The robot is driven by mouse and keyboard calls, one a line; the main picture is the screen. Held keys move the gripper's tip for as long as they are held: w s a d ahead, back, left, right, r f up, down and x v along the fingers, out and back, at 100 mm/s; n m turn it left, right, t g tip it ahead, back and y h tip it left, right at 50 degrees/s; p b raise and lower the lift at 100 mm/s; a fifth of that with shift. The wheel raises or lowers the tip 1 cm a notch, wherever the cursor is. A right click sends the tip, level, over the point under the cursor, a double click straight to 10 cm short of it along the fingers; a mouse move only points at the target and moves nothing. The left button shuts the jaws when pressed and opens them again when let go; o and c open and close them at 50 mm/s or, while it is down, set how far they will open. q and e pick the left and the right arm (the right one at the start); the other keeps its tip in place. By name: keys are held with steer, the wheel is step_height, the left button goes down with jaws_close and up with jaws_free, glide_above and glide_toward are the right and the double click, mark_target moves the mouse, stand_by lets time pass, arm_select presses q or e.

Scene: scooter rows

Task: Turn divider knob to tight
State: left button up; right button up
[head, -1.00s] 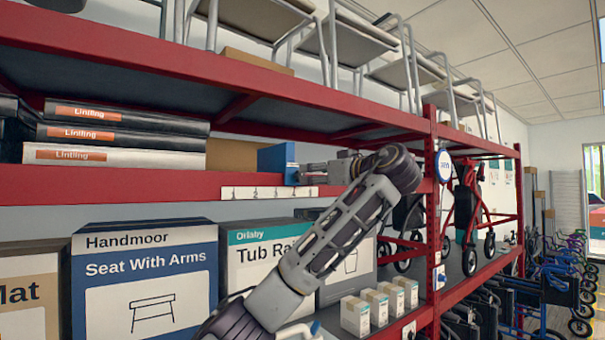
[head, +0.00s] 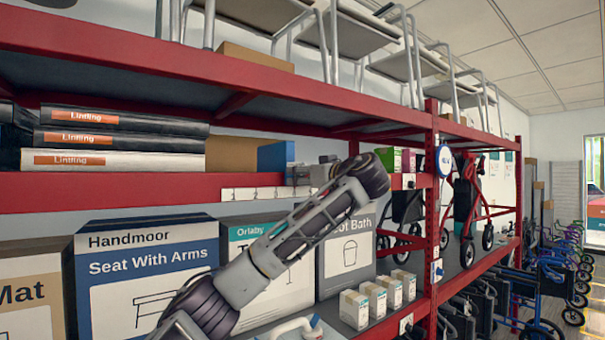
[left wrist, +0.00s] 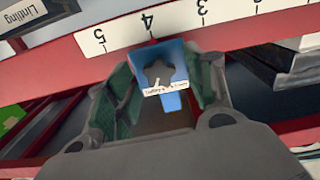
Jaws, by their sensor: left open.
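The blue divider (head: 275,157) stands on the upper red shelf, right of the cardboard-coloured box. In the left wrist view its blue face (left wrist: 174,103) carries a dark star-shaped knob (left wrist: 158,74), with a small white label below it, too small to read. My left gripper (head: 312,173) is at the shelf edge, just right of the divider in the head view. In the left wrist view its open green-padded fingers (left wrist: 165,92) lie either side of the divider's front and knob. I cannot tell whether they touch it. My right gripper is not in view.
A white numbered strip (head: 250,194) runs along the red shelf edge (head: 120,187). Large boxes, including Seat With Arms (head: 145,270), stand below. A red upright (head: 432,200) rises to the right.

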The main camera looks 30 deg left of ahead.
arm_select(q)
steer(key=shift+w+a, duration=0.1)
steer(key=shift+a, duration=0.25)
steer(key=c, duration=1)
